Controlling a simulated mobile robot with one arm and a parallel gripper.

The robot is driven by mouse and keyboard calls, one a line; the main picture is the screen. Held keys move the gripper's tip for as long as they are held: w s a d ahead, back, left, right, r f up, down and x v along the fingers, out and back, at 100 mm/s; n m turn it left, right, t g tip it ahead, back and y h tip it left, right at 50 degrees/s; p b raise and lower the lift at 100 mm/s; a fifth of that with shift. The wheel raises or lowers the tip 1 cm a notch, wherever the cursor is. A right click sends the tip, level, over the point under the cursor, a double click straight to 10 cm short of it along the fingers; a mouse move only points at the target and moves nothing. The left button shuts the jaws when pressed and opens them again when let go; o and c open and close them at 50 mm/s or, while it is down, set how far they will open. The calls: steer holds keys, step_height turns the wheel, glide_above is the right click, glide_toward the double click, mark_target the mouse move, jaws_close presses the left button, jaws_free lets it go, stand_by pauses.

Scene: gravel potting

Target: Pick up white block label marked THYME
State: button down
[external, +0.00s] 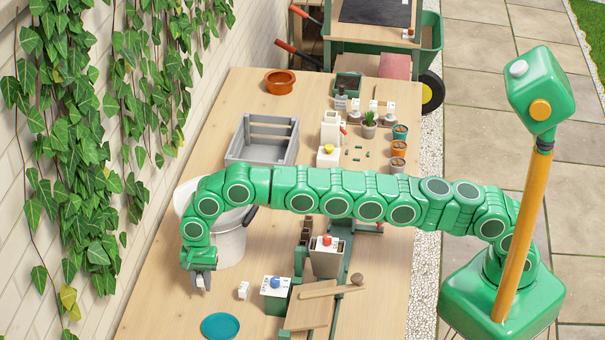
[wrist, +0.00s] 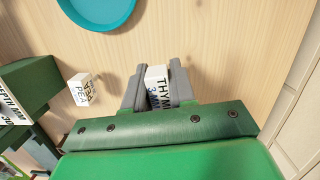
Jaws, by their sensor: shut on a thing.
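My gripper (wrist: 157,95) is shut on the white THYME block label (wrist: 157,76) in the wrist view. The block sits between the two grey fingers, with its black THYME lettering facing the camera and its lower part hidden in the gripper. In the external view my gripper (external: 201,281) points down over the left front of the wooden table, beside the white bucket. The block is mostly hidden there. I cannot tell whether it touches the table.
Another white block, marked PEA (wrist: 81,89), stands to the left in the wrist view. A teal saucer (external: 220,327) lies near the front. A white bucket (external: 230,245) stands behind.

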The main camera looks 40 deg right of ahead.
steer(key=s+d+r, duration=0.7)
steer(key=d+r, duration=0.2)
steer(key=d, duration=0.1)
steer(key=shift+s+d, duration=0.25)
steer(key=shift+s, duration=0.1)
stand_by(0.6)
